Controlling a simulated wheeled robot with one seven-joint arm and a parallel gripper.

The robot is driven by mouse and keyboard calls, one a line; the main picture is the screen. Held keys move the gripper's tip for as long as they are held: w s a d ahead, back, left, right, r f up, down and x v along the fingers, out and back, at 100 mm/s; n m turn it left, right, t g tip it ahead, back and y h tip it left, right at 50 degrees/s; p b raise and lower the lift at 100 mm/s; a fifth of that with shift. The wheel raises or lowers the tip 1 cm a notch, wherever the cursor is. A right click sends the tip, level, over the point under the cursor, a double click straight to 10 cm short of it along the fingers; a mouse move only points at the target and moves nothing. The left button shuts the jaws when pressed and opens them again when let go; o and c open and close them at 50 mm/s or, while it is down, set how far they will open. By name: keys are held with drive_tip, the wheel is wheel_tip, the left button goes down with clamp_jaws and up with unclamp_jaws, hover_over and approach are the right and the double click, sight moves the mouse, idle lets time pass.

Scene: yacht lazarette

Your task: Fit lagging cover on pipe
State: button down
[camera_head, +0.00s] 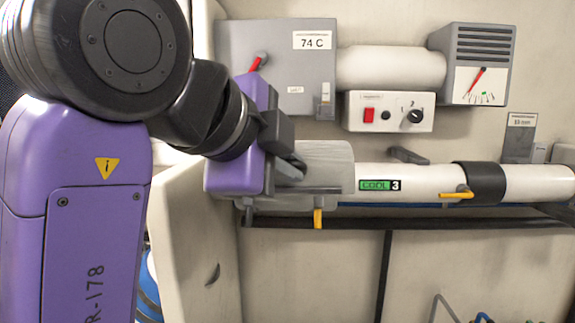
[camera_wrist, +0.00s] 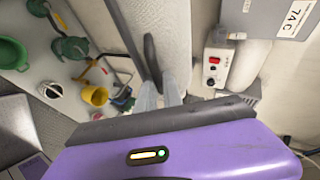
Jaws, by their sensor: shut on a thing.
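A grey, half-round lagging cover (camera_head: 330,155) sits at the left end of the visible white pipe (camera_head: 430,178), against or around it; I cannot tell whether it is fully seated. The pipe carries a green "COOL 3" label. My gripper (camera_head: 290,170) is at the cover's front left and is shut on it, apparently at a dark handle; the contact is partly hidden by the purple hand. A yellow tab (camera_head: 318,218) hangs below the cover. In the wrist view, my gripper's fingers (camera_wrist: 160,95) reach to a grey rounded surface with a dark bar (camera_wrist: 150,52).
Above are a grey "74 C" box (camera_head: 290,85), a switch box (camera_head: 372,113) and a gauge (camera_head: 478,85). A dark rail (camera_head: 400,222) runs below. Loose coloured items, including a yellow cup (camera_wrist: 96,95), lie lower down.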

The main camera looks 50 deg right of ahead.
drive_tip(key=w+d+p, duration=0.1)
drive_tip(key=w+d, duration=0.8)
drive_tip(key=d, duration=0.3)
drive_tip(key=shift+w+d, duration=0.2)
drive_tip(key=shift+w, duration=0.2)
idle(1.2)
idle(0.5)
drive_tip(key=shift+f+b, duration=1.85)
drive_tip(key=shift+f, duration=0.7)
idle(2.0)
